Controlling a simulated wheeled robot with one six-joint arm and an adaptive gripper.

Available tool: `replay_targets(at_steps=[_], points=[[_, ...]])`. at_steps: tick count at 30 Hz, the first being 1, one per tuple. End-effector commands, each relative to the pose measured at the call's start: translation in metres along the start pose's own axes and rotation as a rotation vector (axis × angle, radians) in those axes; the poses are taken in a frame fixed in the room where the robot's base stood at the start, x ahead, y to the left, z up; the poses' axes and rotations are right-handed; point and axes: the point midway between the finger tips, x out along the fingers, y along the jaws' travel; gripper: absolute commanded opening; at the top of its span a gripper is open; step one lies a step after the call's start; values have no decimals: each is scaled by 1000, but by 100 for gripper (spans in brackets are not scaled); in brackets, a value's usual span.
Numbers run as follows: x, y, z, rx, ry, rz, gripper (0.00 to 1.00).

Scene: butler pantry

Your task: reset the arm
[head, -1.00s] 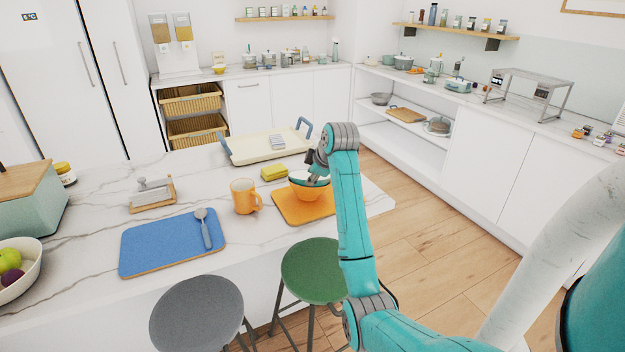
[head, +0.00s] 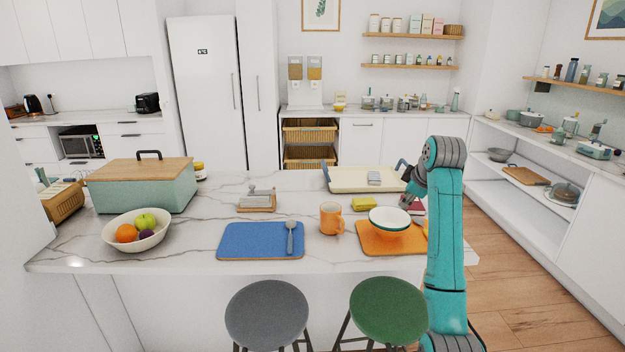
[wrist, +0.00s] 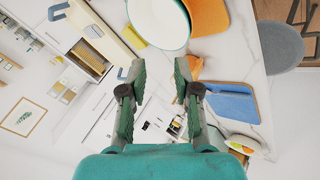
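My gripper (wrist: 160,82) is open and empty in the wrist view, its two fingers spread apart with nothing between them.
On the counter are an orange mug (head: 331,218), a yellow sponge (head: 363,204), a cream tray (head: 350,184), a blue mat (head: 240,240) with a spoon (head: 290,238), and a fruit bowl (head: 137,240). Two stools, grey (head: 267,312) and green (head: 388,308), stand in front.

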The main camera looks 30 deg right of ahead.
Motion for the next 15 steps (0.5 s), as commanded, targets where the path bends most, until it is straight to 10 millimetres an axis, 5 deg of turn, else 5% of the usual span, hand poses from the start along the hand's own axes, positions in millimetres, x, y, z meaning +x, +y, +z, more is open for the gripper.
replay_targets(at_steps=[8, 15], points=[[14, -14, 0, 9, 8, 1, 31], [75, -93, -1, 66, 57, 23, 31]])
